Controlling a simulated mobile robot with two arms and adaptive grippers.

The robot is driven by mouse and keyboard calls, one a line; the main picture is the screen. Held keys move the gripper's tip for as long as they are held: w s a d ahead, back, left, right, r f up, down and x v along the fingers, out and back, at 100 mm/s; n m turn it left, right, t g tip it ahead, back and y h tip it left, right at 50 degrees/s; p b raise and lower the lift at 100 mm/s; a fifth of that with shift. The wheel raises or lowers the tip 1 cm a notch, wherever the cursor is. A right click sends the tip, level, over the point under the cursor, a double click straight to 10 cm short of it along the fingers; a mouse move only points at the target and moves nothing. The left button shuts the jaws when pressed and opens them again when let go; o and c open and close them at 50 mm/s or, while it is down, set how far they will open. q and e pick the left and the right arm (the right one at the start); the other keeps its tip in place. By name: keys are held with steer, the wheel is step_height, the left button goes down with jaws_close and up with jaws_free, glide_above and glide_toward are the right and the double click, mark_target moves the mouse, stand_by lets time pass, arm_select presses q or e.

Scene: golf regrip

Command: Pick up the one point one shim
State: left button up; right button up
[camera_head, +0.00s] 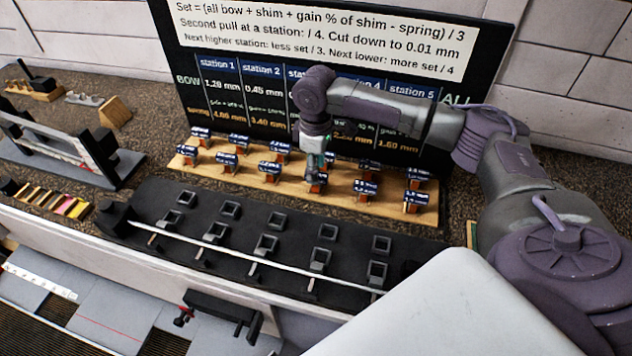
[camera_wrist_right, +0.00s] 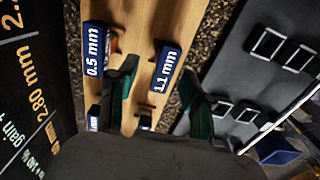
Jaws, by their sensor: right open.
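The 1.1 mm shim shows in the right wrist view as a blue label block (camera_wrist_right: 166,70) on a wooden board, with its white text readable. My right gripper (camera_wrist_right: 158,84) is open, and the 1.1 mm label lies between its two green fingertips as seen in that view. I cannot tell the exact gap or whether they touch. In the head view my right gripper (camera_head: 316,164) hangs over the front row of the wooden shim board (camera_head: 342,207), its fingers partly hidden by the wrist. The small labels there are too blurred to read. My left gripper is not in view.
A 0.5 mm label (camera_wrist_right: 95,50) stands close beside the left finger in the wrist view. Several similar shims crowd the board. A black rack with square sockets and a long thin rod (camera_head: 240,251) lies in front; the station board (camera_head: 240,95) stands behind.

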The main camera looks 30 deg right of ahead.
steer(key=shift+s+f+p, duration=0.15)
steer(key=shift+f, duration=0.45)
steer(key=shift+s+f+p, duration=0.15)
steer(key=shift+f, duration=0.4)
steer(key=shift+w+f, duration=0.1)
steer(key=shift+f, duration=0.5)
jaws_close()
steer(key=shift+r, duration=0.1)
